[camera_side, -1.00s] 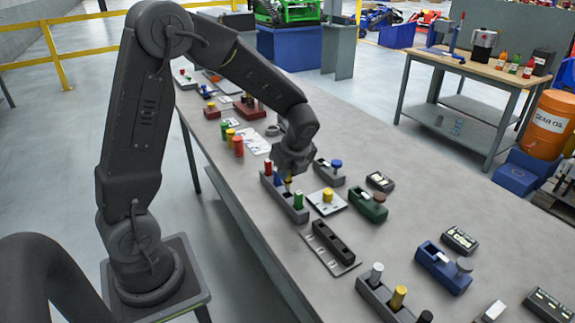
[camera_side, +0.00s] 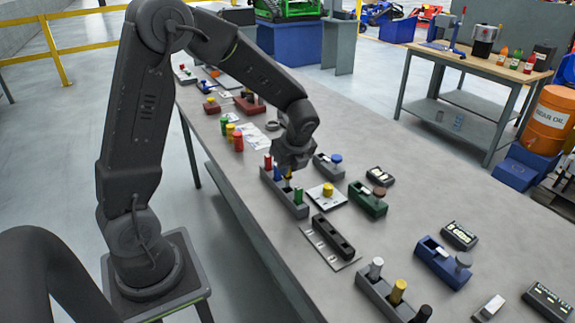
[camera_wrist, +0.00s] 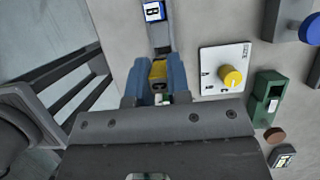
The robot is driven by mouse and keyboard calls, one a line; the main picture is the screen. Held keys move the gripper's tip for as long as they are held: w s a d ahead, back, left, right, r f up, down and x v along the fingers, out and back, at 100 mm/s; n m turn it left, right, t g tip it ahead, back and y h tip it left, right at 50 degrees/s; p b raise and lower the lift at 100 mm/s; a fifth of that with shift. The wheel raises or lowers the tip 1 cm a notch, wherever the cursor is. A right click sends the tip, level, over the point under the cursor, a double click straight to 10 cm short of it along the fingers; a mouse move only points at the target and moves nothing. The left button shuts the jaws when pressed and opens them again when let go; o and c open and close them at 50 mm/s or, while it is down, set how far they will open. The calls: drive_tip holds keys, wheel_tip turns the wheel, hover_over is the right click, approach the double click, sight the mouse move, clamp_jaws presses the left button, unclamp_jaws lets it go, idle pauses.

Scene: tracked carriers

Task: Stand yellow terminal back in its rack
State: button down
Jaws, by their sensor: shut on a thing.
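The grey rack (camera_side: 290,205) stands on the table under my gripper. It bears a red terminal (camera_side: 268,162), a blue terminal (camera_side: 277,172) and a green terminal (camera_side: 299,197). My gripper (camera_side: 288,174) points down over the rack, shut on the yellow terminal (camera_wrist: 158,72), which shows between its two fingers in the wrist view. In the side view the yellow terminal is between the blue and green ones, mostly hidden by the fingers. I cannot tell how deep it sits in its slot.
A white plate with a yellow knob (camera_side: 328,190) lies right of the rack, with a green holder (camera_side: 367,200) beyond it. A black block (camera_side: 333,237) lies in front. Another rack (camera_side: 375,291) with several terminals stands nearer.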

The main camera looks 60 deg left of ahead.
sight(289, 174)
drive_tip(key=shift+f, duration=2.05)
idle(1.5)
drive_tip(key=c, duration=1)
unclamp_jaws()
drive_tip(key=shift+o, duration=0.4)
drive_tip(key=o, duration=0.4)
drive_tip(key=shift+r, duration=0.15)
drive_tip(key=shift+r, duration=3.4)
